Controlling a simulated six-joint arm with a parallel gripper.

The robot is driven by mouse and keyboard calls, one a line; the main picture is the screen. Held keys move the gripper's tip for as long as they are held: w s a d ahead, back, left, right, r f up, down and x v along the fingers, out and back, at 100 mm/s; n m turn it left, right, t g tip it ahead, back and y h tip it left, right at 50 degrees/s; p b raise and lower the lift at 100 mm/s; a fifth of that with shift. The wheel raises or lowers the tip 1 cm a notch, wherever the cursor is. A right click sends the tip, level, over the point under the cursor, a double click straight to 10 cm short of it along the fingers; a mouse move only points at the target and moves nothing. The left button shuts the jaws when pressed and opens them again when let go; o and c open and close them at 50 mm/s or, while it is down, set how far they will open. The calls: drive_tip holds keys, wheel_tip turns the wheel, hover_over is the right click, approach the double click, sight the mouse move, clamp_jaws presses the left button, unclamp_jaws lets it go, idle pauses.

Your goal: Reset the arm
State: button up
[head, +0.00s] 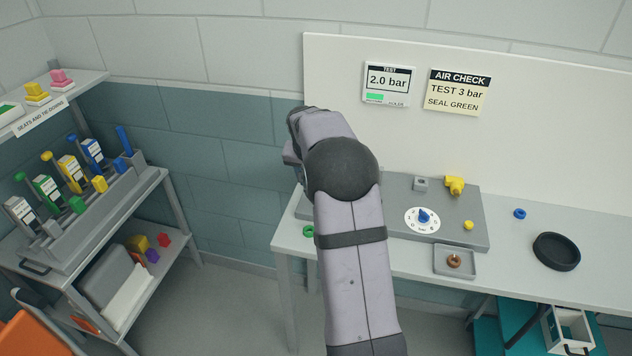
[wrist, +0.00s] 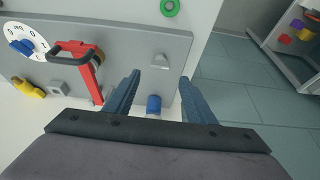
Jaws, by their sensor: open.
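My gripper (wrist: 160,95) is open in the wrist view, its two blue-grey fingers apart with nothing held between them. It is over the grey test plate (wrist: 150,45) on the bench. A blue cylinder (wrist: 153,103) shows in the gap between the fingers; I cannot tell how far below them it is. A red handled part (wrist: 91,75) stands on the plate left of the fingers. In the head view, my arm reaches up over the left part of the bench and hides the gripper and part of the plate (head: 460,230).
The bench (head: 545,225) carries a green ring (head: 308,231), a dial (head: 422,220), a yellow fitting (head: 454,186), a tray with a brown ring (head: 454,262), a blue ring (head: 519,213) and a black dish (head: 556,251). A shelf rack (head: 150,190) stands left, across clear floor.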

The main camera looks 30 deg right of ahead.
drive_tip(key=shift+a, duration=0.1)
drive_tip(key=s+a+f+n+g+y, duration=0.15)
drive_tip(key=s+a+n, duration=0.35)
drive_tip(key=s+a, duration=0.95)
drive_tip(key=s+a+f+n+y, duration=0.1)
drive_tip(key=s+a, duration=0.3)
drive_tip(key=s, duration=0.4)
drive_tip(key=s+a+f+n+g, duration=0.1)
drive_tip(key=s+a+f+n, duration=0.1)
drive_tip(key=s+a, duration=0.3)
drive_tip(key=s+n, duration=0.1)
drive_tip(key=s, duration=0.2)
drive_tip(key=shift+s+f+y, duration=0.15)
drive_tip(key=shift+s+y, duration=0.1)
drive_tip(key=shift+y, duration=0.1)
drive_tip(key=shift+g, duration=0.25)
wheel_tip(320, 180, down, 9)
drive_tip(key=b, duration=0.9)
